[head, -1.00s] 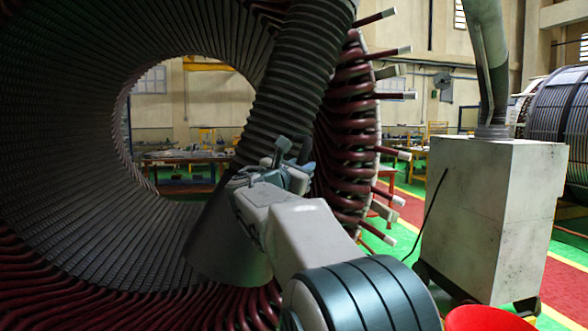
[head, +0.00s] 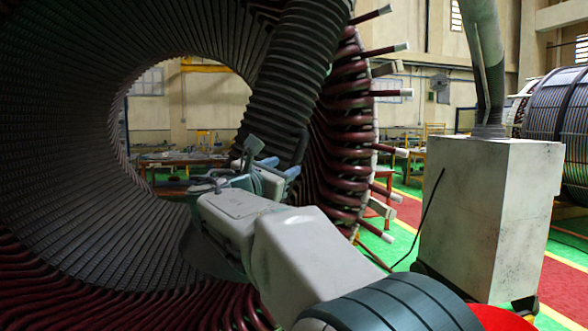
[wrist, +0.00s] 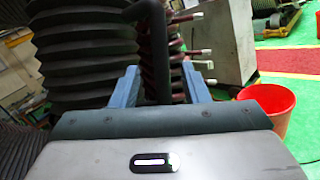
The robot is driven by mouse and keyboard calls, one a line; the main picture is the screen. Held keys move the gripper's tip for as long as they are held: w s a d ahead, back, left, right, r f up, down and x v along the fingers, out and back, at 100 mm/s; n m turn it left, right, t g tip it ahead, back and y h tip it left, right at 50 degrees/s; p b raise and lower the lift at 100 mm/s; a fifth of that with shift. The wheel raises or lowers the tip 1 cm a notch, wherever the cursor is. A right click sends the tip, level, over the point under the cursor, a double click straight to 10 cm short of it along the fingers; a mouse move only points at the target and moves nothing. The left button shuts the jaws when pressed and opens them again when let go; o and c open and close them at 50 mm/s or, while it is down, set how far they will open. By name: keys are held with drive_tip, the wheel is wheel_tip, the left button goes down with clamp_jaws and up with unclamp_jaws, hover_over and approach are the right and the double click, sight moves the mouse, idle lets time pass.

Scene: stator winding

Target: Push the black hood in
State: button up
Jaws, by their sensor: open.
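The black hood (head: 205,262) is a dark cone at the lower end of a ribbed hose (head: 292,75). It sits in front of the stator bore, and my arm hides most of it in the head view. My gripper (head: 280,164) is beside the lower hose, with its blue fingers apart. In the wrist view, my gripper (wrist: 162,76) is open, and a black bent bar (wrist: 153,50) shows between its fingers. The bar looks like the hood's handle; I cannot tell whether a finger touches it. The ribbed hose (wrist: 80,45) fills the upper left there.
The stator (head: 70,130) surrounds the hood, with red coil ends (head: 350,130) and rods sticking out at right. A grey cabinet (head: 490,215) stands at right. A red bucket (wrist: 268,105) stands on the floor. Green and red floor is clear beyond the cabinet.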

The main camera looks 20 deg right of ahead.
drive_tip(key=v, duration=0.5)
drive_tip(key=shift+s+a+b, duration=0.2)
drive_tip(key=shift+s+b, duration=0.05)
drive_tip(key=shift+b, duration=0.1)
drive_tip(key=s+d+f+m+g+y, duration=0.1)
drive_tip(key=s+f+m+g+y, duration=0.3)
drive_tip(key=f, duration=0.7)
drive_tip(key=s+d+f+m+g+y, duration=0.1)
drive_tip(key=s+f+m+g+y, duration=0.15)
drive_tip(key=s+f+m, duration=0.55)
drive_tip(key=s+a+f+m+y, duration=0.2)
drive_tip(key=s+f+m+y, duration=0.1)
drive_tip(key=f, duration=0.3)
drive_tip(key=s+a+f+m+g+y, duration=0.1)
drive_tip(key=s+a+f+m+y, duration=0.2)
drive_tip(key=s+f, duration=0.2)
drive_tip(key=s+a+f+m+g+y, duration=0.1)
drive_tip(key=s+a+f+m+y, duration=0.2)
drive_tip(key=f, duration=0.5)
drive_tip(key=shift+s+a+f+m, duration=0.25)
drive_tip(key=shift+s+m, duration=0.25)
drive_tip(key=shift+s, duration=0.65)
